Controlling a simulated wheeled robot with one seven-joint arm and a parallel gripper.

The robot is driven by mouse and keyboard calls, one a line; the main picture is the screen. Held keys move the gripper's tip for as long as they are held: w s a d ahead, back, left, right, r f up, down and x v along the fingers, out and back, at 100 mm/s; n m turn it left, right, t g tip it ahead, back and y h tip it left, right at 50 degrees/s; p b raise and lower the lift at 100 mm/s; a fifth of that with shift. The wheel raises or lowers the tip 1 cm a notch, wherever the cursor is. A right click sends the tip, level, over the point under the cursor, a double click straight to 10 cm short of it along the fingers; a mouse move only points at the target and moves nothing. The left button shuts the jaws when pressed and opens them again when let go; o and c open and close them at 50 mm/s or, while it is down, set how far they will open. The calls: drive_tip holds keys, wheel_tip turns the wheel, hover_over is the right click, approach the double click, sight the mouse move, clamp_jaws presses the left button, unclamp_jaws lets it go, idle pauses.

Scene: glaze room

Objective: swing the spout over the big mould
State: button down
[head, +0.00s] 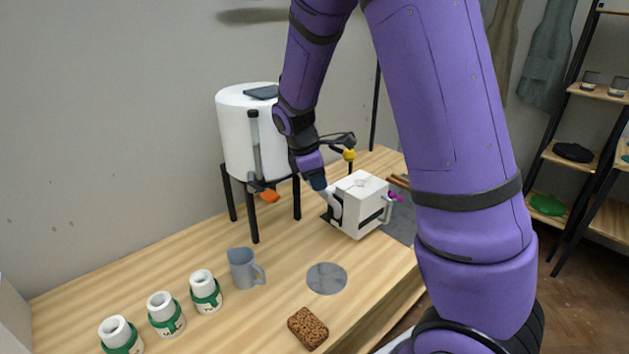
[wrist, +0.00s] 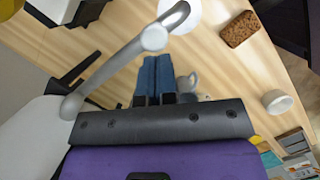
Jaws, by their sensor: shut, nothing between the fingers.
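My gripper (head: 319,184) is shut and empty, with blue fingers that also show in the wrist view (wrist: 152,74). The spout looks like a pale grey jointed tube (head: 336,204). In the wrist view the spout (wrist: 112,68) slants up past the left of the fingers, with a round joint and a bent end. I cannot tell whether the fingers touch it. A white boxy block with a dark band, seemingly the big mould (head: 362,188), stands just right of the fingers in the head view. The spout overlaps its left side there; its height over the block is unclear.
A white tank (head: 236,140) on black legs stands behind, with an orange lever (head: 271,197). A grey jug (head: 242,268), small green-banded moulds (head: 163,308), a grey disc (head: 327,278) and a brown sponge (head: 308,328) are in front. Bare table (head: 190,252) lies between.

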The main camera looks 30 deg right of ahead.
drive_tip(key=shift+d+n, duration=0.4)
drive_tip(key=shift+d, duration=0.1)
drive_tip(key=shift+s+d, duration=0.1)
drive_tip(key=shift+d+n+t, duration=0.3)
drive_tip(key=shift+d+n, duration=0.3)
drive_tip(key=shift+d, duration=0.15)
drive_tip(key=shift+w+d+n+t, duration=0.2)
drive_tip(key=shift+d+n, duration=0.45)
drive_tip(key=shift+d, duration=0.6)
drive_tip(key=shift+w+d+n+t, duration=0.2)
drive_tip(key=shift+d+n, duration=0.45)
drive_tip(key=shift+d, duration=0.6)
